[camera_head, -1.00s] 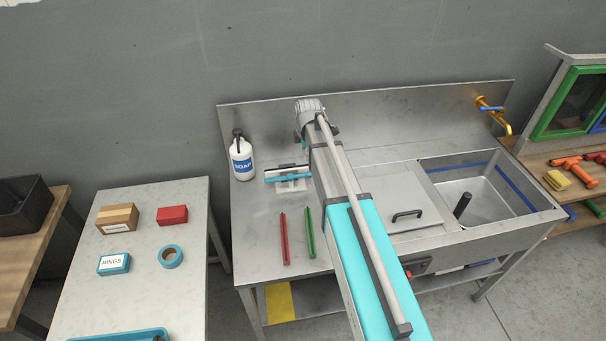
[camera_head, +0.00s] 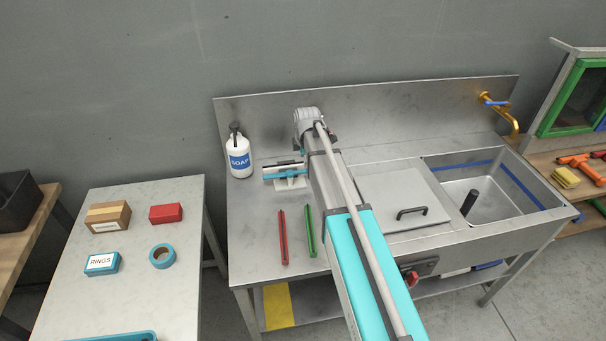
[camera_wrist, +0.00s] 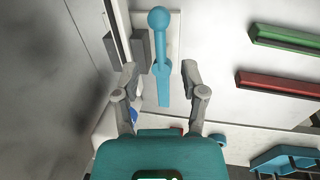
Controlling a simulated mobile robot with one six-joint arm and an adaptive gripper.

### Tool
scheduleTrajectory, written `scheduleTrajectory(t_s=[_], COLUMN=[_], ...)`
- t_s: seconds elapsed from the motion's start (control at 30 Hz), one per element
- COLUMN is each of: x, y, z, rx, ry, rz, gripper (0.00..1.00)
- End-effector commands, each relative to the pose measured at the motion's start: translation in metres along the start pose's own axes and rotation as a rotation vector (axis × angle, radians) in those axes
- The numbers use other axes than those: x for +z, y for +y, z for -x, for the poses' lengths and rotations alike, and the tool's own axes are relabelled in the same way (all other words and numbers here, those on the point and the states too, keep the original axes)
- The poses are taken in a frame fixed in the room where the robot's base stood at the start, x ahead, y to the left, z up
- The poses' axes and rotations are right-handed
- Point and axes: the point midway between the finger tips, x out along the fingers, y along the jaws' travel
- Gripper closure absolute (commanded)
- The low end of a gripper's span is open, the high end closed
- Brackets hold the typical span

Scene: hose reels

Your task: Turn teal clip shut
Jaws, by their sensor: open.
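The teal clip (camera_wrist: 161,45) is a long lever with a round knob, lying over a pale plate in the wrist view. My gripper (camera_wrist: 160,75) is open, with one finger on each side of the lever's lower part. Gaps show on both sides, so neither finger appears to touch it. In the head view the clip (camera_head: 283,175) is a teal bar on a small white base, on the left part of the steel counter. My arm reaches over the counter just right of it and hides most of my gripper there.
A soap bottle (camera_head: 239,154) stands left of the clip. A red bar (camera_head: 283,237) and a green bar (camera_head: 309,231) lie in front. A lidded section (camera_head: 385,195) and a sink basin (camera_head: 520,204) are on the right. A side table (camera_head: 135,265) holds small boxes and a tape roll.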

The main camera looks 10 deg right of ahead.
Motion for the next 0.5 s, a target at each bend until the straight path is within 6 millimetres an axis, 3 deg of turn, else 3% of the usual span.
scheduleTrajectory(t_s=[0.5], x=[-0.001], y=[0.000], z=[-0.045], rx=[0.000], ry=[0.000], rz=[0.001], gripper=[0.45])
